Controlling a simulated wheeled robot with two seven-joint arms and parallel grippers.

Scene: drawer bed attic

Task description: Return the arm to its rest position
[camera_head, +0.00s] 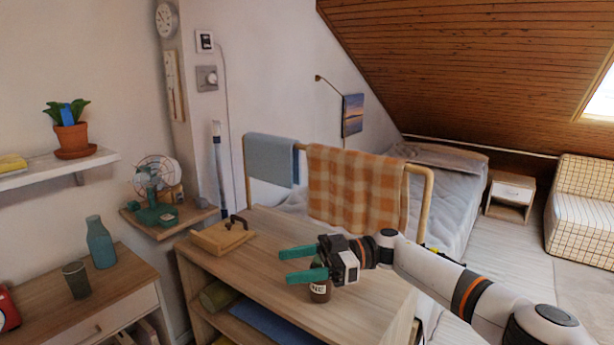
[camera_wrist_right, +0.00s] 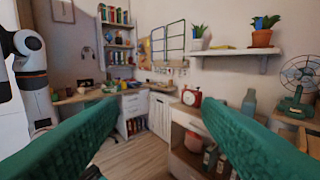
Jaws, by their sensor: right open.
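My right arm comes in from the lower right in the head view. Its gripper (camera_head: 284,266) has two green fingers spread apart, pointing left, with nothing between them. It hangs above the wooden cabinet top (camera_head: 262,265). In the right wrist view the two green fingers (camera_wrist_right: 160,140) are wide apart and empty, with the room beyond. My left gripper is not in view in the head view.
A wooden box (camera_head: 222,237) with a dark handle sits on the cabinet top. A rail with a blue towel (camera_head: 271,160) and an orange checked cloth (camera_head: 352,187) stands behind. A green fan (camera_head: 155,190), a blue bottle (camera_head: 100,242) and a cup (camera_head: 76,279) are at left.

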